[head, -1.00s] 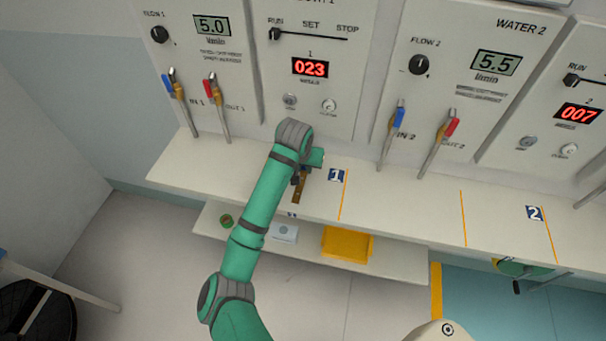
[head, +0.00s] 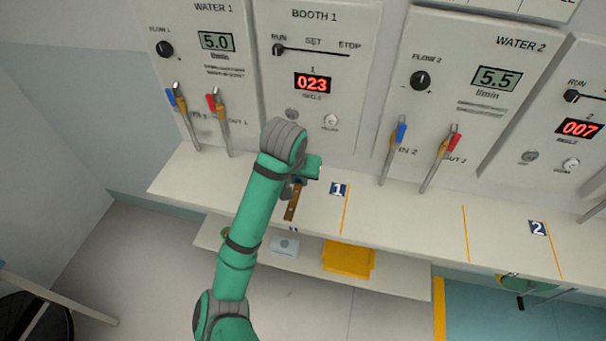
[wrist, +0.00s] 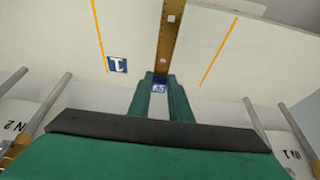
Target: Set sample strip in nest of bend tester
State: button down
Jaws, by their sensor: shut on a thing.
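The sample strip (head: 291,206) is a narrow brown-gold bar with pale square marks. My gripper (head: 298,184) is shut on one end of it, over the white counter near the blue label 1. In the wrist view the strip (wrist: 171,35) reaches away from the fingertips (wrist: 160,88), with a small blue tag at the held end. I cannot tell from these views how high it is above the counter. I cannot make out a bend tester or its nest for certain.
The white counter (head: 400,208) carries yellow lines and labels 1 (head: 339,189) and 2 (head: 537,228). Hose taps and booth panels (head: 318,60) stand behind. A lower shelf holds a yellow tray (head: 348,260) and a pale box (head: 285,246). A green device (head: 517,284) sits under the counter at right.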

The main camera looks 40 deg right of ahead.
aim_at(293, 206)
jog(key=shift+s+a+r, duration=0.5)
jog(key=shift+s+a, duration=0.3)
jog(key=shift+a, duration=0.05)
jog(key=shift+s+a+r, duration=0.55)
jog(key=shift+s+a, duration=0.25)
jog(key=shift+s+a+r, duration=0.5)
jog(key=shift+s+a, duration=0.3)
jog(key=shift+a, duration=0.05)
jog(key=shift+w, duration=0.1)
